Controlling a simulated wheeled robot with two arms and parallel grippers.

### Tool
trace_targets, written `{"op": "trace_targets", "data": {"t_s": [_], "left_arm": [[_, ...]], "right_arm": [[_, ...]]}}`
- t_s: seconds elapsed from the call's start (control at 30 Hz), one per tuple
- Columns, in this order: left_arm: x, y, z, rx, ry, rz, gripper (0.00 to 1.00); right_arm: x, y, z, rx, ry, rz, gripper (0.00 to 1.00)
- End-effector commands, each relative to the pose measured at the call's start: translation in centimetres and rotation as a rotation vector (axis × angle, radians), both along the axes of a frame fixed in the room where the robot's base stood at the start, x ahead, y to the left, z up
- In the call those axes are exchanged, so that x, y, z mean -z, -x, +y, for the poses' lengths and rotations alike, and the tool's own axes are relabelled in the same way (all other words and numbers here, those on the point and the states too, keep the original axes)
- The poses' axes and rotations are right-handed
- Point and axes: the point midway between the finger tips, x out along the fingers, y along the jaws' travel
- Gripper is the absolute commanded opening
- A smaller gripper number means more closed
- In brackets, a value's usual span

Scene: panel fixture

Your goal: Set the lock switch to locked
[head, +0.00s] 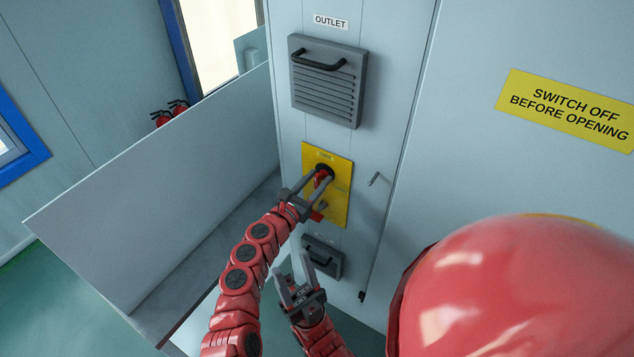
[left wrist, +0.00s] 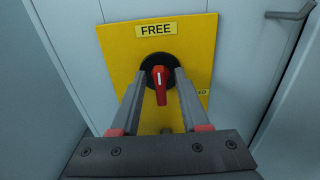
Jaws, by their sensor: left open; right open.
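The lock switch is a red handle (left wrist: 161,86) on a round black base (left wrist: 158,62), mounted on a yellow plate (left wrist: 203,50). A label (left wrist: 155,30) above it reads FREE. A second label (left wrist: 203,93) at the right is mostly hidden by a finger; only its last letters show. The handle's broad end hangs down. In the head view the plate (head: 340,200) is on the grey cabinet, with the red switch (head: 325,173) partly covered. My left gripper (left wrist: 159,73) is open, its fingers on either side of the handle. My right gripper (head: 289,266) is open and empty, lower down.
A vented OUTLET panel (head: 325,95) with a black handle is above the plate. A smaller grey panel (head: 322,256) is below. A thin metal lever (head: 375,179) is at the right. A grey side wall (head: 150,175) stands at the left.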

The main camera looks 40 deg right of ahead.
Motion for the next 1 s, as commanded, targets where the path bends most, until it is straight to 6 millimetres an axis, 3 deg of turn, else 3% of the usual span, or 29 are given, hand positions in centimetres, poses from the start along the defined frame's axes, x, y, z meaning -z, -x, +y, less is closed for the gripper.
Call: {"op": "trace_targets", "data": {"t_s": [0.37,0.63,1.0], "left_arm": [[0.03,-0.18,-0.4,-0.002,-0.001,0.001,0.45],[0.03,-0.17,-0.39,-0.002,-0.001,0.001,0.0],[0.05,-0.17,-0.38,-0.002,-0.004,-0.007,0.0]], "right_arm": [[0.18,0.0,0.0,0.0,0.0,0.0,0.5],[0.18,0.0,0.0,0.0,0.0,0.0,0.5],[0.29,0.0,0.0,0.0,0.0,0.0,0.5]]}}
